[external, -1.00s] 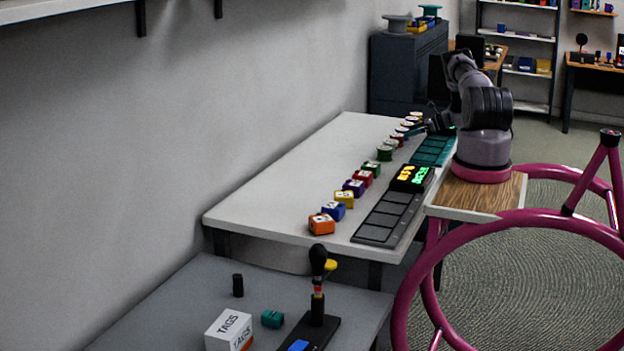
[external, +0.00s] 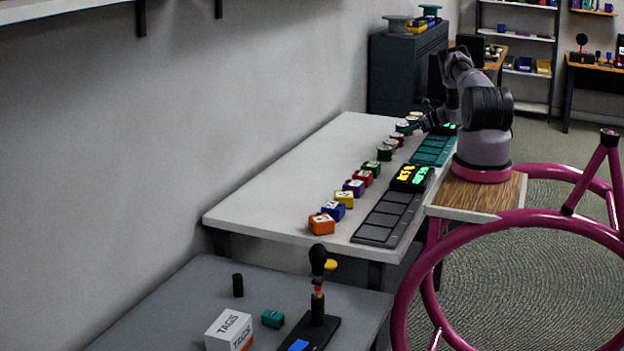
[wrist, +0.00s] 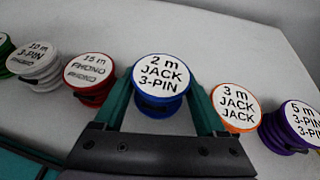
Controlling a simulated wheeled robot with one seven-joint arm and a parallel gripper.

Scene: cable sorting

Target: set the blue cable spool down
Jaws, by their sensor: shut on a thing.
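The blue cable spool (wrist: 161,78), with a white top reading "2 m JACK 3-PIN", sits upright between the teal fingers of my gripper (wrist: 160,92) in the wrist view. The fingers are shut on it from both sides. In the external view my gripper (external: 425,122) is over the far end of the white table (external: 285,185), by the row of spools. The held spool is too small there to pick out. I cannot tell whether its underside touches the table.
In the wrist view a red spool (wrist: 88,75) and a white spool (wrist: 36,64) stand left of the blue one; an orange spool (wrist: 237,106) and a purple spool (wrist: 296,125) stand right. A teal slotted tray (external: 432,150) and a dark tray (external: 388,217) line the table's near edge.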

